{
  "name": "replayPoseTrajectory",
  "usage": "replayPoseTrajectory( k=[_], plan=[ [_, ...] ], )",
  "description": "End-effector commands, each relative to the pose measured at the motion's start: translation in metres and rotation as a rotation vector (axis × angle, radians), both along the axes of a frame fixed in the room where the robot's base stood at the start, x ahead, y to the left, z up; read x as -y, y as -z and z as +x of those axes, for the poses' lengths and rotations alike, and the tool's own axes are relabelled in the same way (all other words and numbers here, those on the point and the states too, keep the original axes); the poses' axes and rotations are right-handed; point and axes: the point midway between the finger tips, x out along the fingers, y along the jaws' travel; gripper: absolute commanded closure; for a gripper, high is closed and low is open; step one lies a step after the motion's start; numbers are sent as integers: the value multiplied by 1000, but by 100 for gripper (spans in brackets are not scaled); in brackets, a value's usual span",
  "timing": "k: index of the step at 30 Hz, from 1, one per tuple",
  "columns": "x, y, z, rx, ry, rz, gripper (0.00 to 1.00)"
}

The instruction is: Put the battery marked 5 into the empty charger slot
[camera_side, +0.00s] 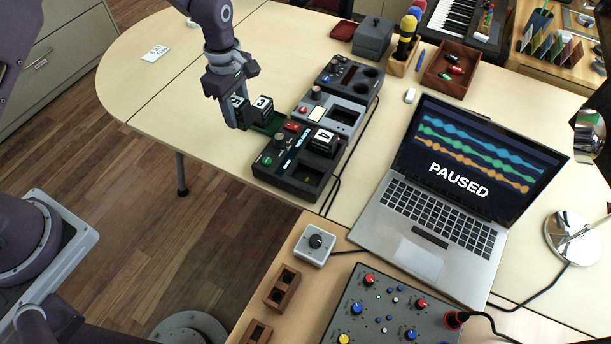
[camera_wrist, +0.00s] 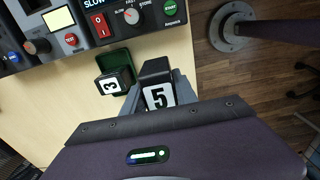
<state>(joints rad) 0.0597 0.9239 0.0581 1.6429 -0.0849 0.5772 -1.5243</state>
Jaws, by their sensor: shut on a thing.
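My gripper (camera_side: 241,118) is shut on the battery marked 5 (camera_wrist: 157,95), a black block with a white label. In the wrist view the battery sits between the fingers. In the side view the fingers hide most of it. Close beside it, the battery marked 3 (camera_side: 262,107) stands on a green tray (camera_side: 274,124); it also shows in the wrist view (camera_wrist: 111,85). The black charger (camera_side: 272,161) is right of and nearer than the tray. The battery marked 4 (camera_side: 323,141) sits in its far slot. The near slot (camera_side: 306,174) looks empty.
A grey device (camera_side: 328,110) and a dark device (camera_side: 349,76) stand in a row behind the charger. A laptop (camera_side: 440,205) stands to the right. A red-brown box (camera_side: 450,70) is at the back.

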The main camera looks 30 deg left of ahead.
Motion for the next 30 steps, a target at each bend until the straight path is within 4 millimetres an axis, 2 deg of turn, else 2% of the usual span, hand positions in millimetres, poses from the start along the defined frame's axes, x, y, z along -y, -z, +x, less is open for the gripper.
replayPoseTrajectory(
  k=[9, 11, 17, 23, 30],
  plan=[
    [0, -4, 1, 2, 0, 0, 100],
    [0, -12, 1, 4, 0, 0, 100],
    [0, -51, 1, 6, 1, 0, 100],
    [41, -50, 3, 1, 3, 0, 100],
    [108, -50, -1, 2, 4, 0, 100]
  ],
)
